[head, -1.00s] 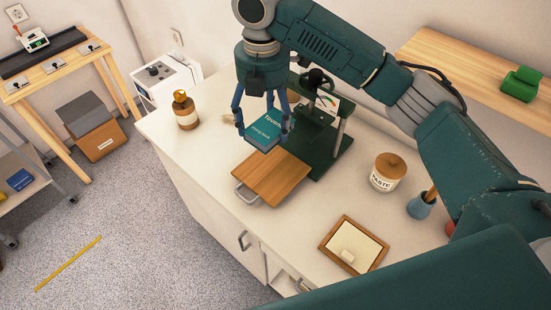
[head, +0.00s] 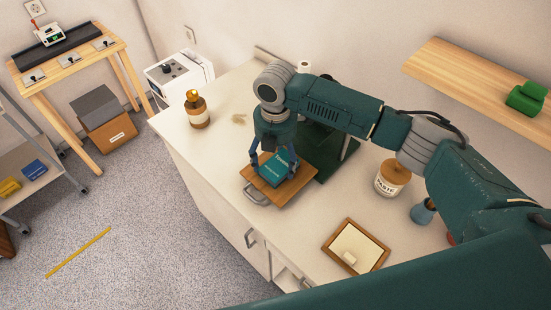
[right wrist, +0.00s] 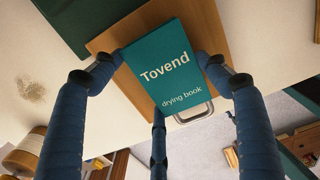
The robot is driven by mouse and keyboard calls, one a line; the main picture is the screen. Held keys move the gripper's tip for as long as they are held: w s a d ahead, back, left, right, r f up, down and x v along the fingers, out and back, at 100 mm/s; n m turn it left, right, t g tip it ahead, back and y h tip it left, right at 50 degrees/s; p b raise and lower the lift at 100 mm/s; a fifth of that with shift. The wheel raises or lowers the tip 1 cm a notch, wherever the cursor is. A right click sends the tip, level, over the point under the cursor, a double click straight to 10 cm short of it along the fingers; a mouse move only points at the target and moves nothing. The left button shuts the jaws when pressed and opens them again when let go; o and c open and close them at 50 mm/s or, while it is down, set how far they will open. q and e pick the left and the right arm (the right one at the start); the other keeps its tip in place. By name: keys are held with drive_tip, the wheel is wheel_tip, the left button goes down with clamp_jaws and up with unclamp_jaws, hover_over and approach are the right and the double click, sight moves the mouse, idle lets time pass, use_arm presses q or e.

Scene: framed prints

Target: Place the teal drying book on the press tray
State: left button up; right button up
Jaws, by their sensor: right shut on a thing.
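The teal drying book (head: 279,170) is in my right gripper (head: 272,160), over the wooden press tray (head: 297,187) on the white counter. In the right wrist view the book (right wrist: 165,66) lies between the blue fingers of my right gripper (right wrist: 160,80), its cover lettering showing. The wooden tray (right wrist: 207,28) shows behind it, with its metal handle. The book is at or just above the tray surface; I cannot tell whether it touches. My left gripper is not in view.
The dark green press (head: 325,150) stands behind the tray, partly hidden by my arm. An amber bottle (head: 197,110) is at the left, a paste jar (head: 392,178) at the right. A framed board (head: 356,247) lies near the front edge.

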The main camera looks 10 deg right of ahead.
sight(275, 162)
drive_tip(key=o, duration=1.4)
wheel_tip(275, 162, up, 12)
drive_tip(key=b, duration=0.3)
